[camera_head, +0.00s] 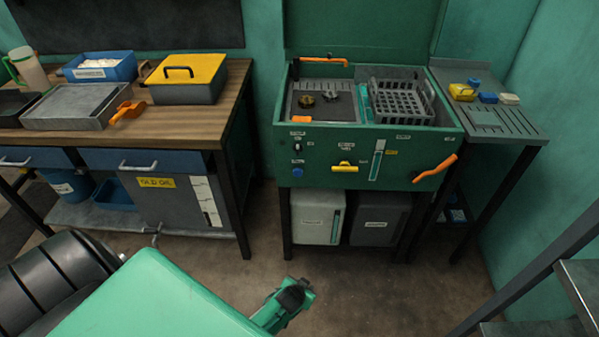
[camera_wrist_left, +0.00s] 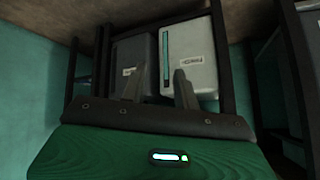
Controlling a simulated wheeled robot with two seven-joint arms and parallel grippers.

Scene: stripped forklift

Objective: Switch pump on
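A green parts washer (camera_head: 322,140) stands at the middle back. Its front panel carries a small dark switch (camera_head: 298,147) at the upper left and a blue knob or button (camera_head: 298,172) below it. The labels are too small to read, so I cannot tell which one is the pump switch. My left gripper (camera_head: 291,297) is low in front of the washer, apart from it. In the left wrist view its two fingers (camera_wrist_left: 157,88) are spread and nothing is between them. My right gripper is not in view.
The panel also has a yellow handle (camera_head: 344,167), a level gauge (camera_head: 377,160) and an orange lever (camera_head: 435,169). A white container (camera_head: 317,217) and a grey container (camera_head: 380,217) stand underneath. A workbench (camera_head: 185,122) is left, a side table (camera_head: 495,120) right. Floor before the washer is clear.

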